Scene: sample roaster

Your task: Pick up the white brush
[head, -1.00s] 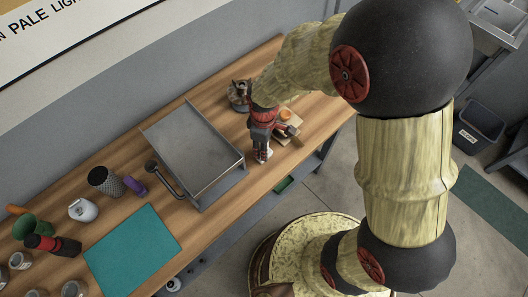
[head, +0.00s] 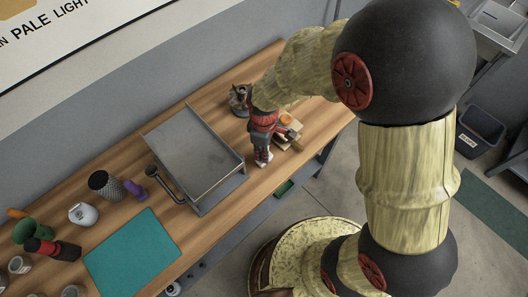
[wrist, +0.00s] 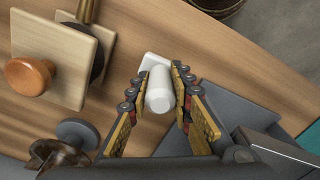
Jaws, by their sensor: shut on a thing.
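The white brush (wrist: 158,92) is in the wrist view, between the two fingers of my gripper (wrist: 165,98). Its rounded white end faces the camera, and a flat white part shows beyond it. The finger pads touch it on both sides, so my gripper is shut on it. In the head view my gripper (head: 262,150) is over the wooden bench, just right of the grey metal roaster tray. A small white bit of the brush (head: 263,160) shows at its tip. Whether the brush touches the bench is hard to tell.
A wooden block stand with an orange-brown knob (wrist: 30,76) is close on the left in the wrist view. The grey metal tray (head: 192,150) is left of my gripper in the head view. A teal mat (head: 132,252) and several cups lie further left.

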